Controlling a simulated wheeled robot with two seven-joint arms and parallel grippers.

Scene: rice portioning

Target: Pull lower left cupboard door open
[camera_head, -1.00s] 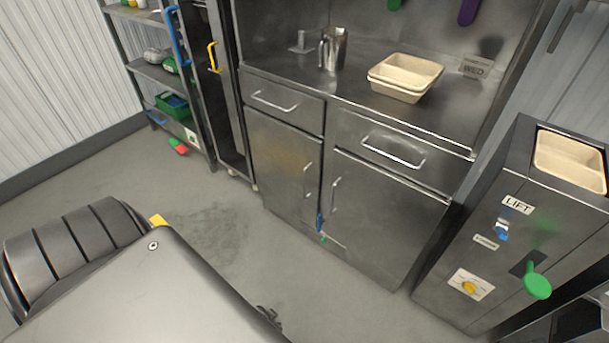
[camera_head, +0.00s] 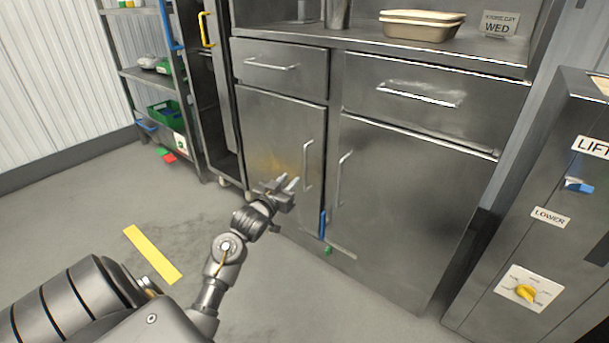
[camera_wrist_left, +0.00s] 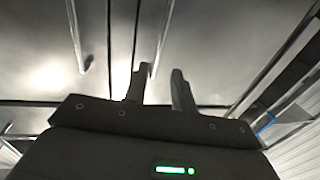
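The lower left cupboard door (camera_head: 275,135) is a grey steel panel that looks closed. Its upright bar handle (camera_head: 307,165) is near its right edge. My left gripper (camera_head: 287,183) is in front of this door, just left of the handle, with its fingers apart. In the left wrist view, a bar handle (camera_wrist_left: 162,38), likely this door's, runs down toward the space between my open fingertips (camera_wrist_left: 160,82). Whether it lies between them in depth I cannot tell. Nothing is held. My right gripper is not in view.
The lower right door (camera_head: 410,200) has its handle (camera_head: 342,178) close by. Drawers (camera_head: 280,82) sit above the doors. A blue item (camera_head: 322,222) hangs low between the doors. A lift unit (camera_head: 545,230) stands at right, a shelf rack (camera_head: 150,74) at left.

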